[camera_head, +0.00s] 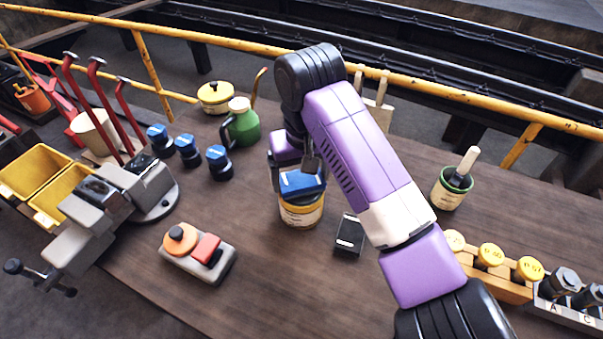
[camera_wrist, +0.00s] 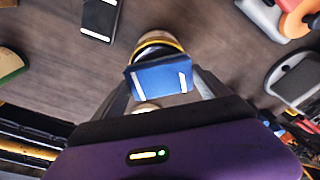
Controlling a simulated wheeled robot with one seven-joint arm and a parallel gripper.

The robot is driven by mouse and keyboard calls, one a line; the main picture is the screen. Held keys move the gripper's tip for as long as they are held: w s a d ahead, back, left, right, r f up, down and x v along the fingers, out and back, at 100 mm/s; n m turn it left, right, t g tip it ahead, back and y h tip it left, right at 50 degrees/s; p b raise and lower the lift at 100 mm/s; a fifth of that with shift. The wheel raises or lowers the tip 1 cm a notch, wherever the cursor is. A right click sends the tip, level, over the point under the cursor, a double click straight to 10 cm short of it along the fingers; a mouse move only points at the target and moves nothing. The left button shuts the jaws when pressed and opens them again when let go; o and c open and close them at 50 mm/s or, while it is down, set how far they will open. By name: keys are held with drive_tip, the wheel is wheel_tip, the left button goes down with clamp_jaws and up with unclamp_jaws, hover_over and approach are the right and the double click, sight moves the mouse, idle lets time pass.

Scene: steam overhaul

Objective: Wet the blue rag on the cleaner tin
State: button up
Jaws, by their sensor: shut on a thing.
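The blue rag (camera_head: 302,184) is a folded pad with pale stripes near its ends. My gripper (camera_head: 311,166) is shut on it. The rag also shows between my fingers in the wrist view (camera_wrist: 162,77). The cleaner tin (camera_head: 301,214), yellow-rimmed with a cream label, stands upright on the bench directly beneath the rag. In the wrist view the tin (camera_wrist: 157,40) shows just beyond the rag. The rag covers most of the tin's top, and I cannot tell whether it touches it.
A small dark block with a pale stripe (camera_head: 349,234) lies right of the tin. A green oil can (camera_head: 241,123) stands behind left, and several blue-capped bottles (camera_head: 188,150) further left. An orange-and-red device (camera_head: 199,253) sits front left. The bench front centre is clear.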

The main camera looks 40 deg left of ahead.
sight(301, 180)
wheel_tip(301, 180, up, 7)
drive_tip(key=p, duration=0.7)
idle(0.4)
idle(0.7)
